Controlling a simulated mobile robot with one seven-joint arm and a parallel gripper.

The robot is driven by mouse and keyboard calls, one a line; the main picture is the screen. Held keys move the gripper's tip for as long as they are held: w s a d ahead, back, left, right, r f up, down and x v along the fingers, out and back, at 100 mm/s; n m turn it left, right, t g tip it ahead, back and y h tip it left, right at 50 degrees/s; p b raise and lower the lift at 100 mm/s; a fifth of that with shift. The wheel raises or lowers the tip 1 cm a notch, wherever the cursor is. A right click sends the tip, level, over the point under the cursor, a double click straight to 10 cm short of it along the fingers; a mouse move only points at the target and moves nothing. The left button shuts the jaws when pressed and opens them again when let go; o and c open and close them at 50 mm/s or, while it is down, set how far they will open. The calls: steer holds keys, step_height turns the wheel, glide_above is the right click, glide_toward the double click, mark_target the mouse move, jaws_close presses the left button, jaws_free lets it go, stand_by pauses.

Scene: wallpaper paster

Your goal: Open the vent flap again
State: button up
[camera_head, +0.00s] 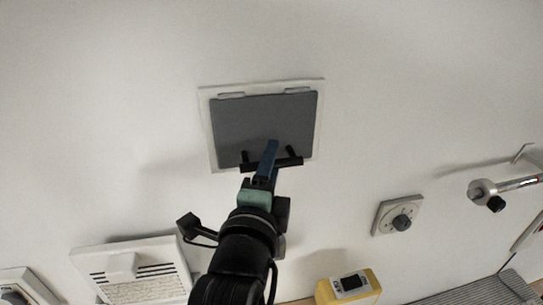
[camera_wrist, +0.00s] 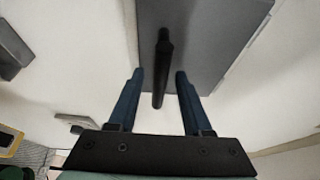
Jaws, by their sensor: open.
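The vent flap (camera_head: 250,120) is a grey panel in a white wall frame (camera_head: 208,130), with two hinge tabs at its top. It lies flat or nearly flat in the frame; a small gap cannot be told. A black bar handle (camera_head: 291,162) on two posts stands off its lower edge. My gripper (camera_head: 271,148) reaches up to the handle from below. In the wrist view, the blue fingers of my gripper (camera_wrist: 160,74) are apart, one on each side of the handle (camera_wrist: 159,92), with a visible gap to each. The grey flap (camera_wrist: 205,35) shows behind them.
A round dial on a square plate (camera_head: 382,217) is on the wall at lower right. A yellow device (camera_head: 369,290) is at the bottom. A white slotted box (camera_head: 135,270) is at lower left. A metal rod (camera_head: 515,184) sticks out at right. The wall around the flap is clear.

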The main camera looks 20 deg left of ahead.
steer(key=shift+w, duration=0.2)
jaws_close()
stand_by(1.4)
